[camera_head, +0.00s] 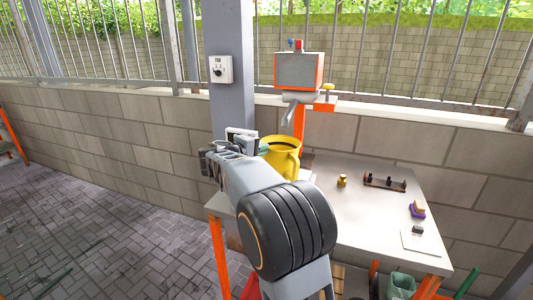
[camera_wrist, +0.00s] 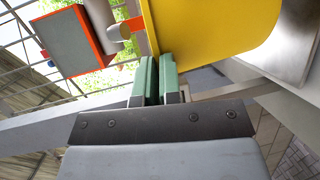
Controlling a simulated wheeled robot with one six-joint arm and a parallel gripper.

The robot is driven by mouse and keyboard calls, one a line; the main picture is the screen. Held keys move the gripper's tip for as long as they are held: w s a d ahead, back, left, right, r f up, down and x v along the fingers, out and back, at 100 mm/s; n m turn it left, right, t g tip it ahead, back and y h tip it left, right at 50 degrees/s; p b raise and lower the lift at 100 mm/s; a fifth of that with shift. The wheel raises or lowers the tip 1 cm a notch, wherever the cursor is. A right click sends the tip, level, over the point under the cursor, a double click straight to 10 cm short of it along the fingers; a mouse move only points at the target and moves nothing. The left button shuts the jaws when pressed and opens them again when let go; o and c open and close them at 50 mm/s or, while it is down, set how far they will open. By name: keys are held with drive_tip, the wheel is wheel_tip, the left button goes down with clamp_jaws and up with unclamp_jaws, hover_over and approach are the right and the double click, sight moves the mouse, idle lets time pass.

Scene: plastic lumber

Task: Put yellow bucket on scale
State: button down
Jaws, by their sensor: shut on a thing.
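The yellow bucket (camera_head: 284,160) shows in the head view beyond my gripper, above or at the back left of the grey table. In the wrist view the yellow bucket (camera_wrist: 215,30) fills the upper middle. The green fingers of my gripper (camera_wrist: 158,72) are close together at its edge, shut on it. In the head view my gripper (camera_head: 258,148) is at the bucket's left side, partly hidden by my arm. A grey box with an orange frame (camera_head: 299,71) stands on an orange post behind the bucket; it may be the scale's display. No weighing plate is clear; my arm and the bucket hide that area.
The grey table (camera_head: 350,225) holds a small brass weight (camera_head: 342,181), a rack with dark pieces (camera_head: 385,183), a purple and tan item (camera_head: 417,210) and a white plate (camera_head: 420,243). A grey pillar (camera_head: 230,60) and block wall stand behind. The table's middle is clear.

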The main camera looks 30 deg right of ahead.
drive_tip(key=w+d+f, duration=0.2)
drive_tip(key=d+f, duration=0.1)
drive_tip(key=shift+w+d+f, duration=0.2)
drive_tip(key=shift+w+f, duration=0.05)
drive_tip(key=c, duration=1.3)
unclamp_jaws()
drive_tip(key=v, duration=1.2)
drive_tip(key=s+a+f+m+y, duration=0.1)
drive_tip(key=s+a+f+y, duration=0.3)
drive_tip(key=s, duration=0.3)
drive_tip(key=s+a+f+m+y, duration=0.1)
drive_tip(key=s+a+f+y, duration=0.3)
drive_tip(key=s+f+y, duration=0.2)
drive_tip(key=s+a+f+g+y, duration=0.1)
drive_tip(key=s+a+f+y, duration=0.4)
drive_tip(key=s, duration=0.4)
drive_tip(key=shift+s+f+m+y, duration=0.35)
drive_tip(key=shift+f+m+y, duration=0.05)
drive_tip(key=shift+f, duration=0.3)
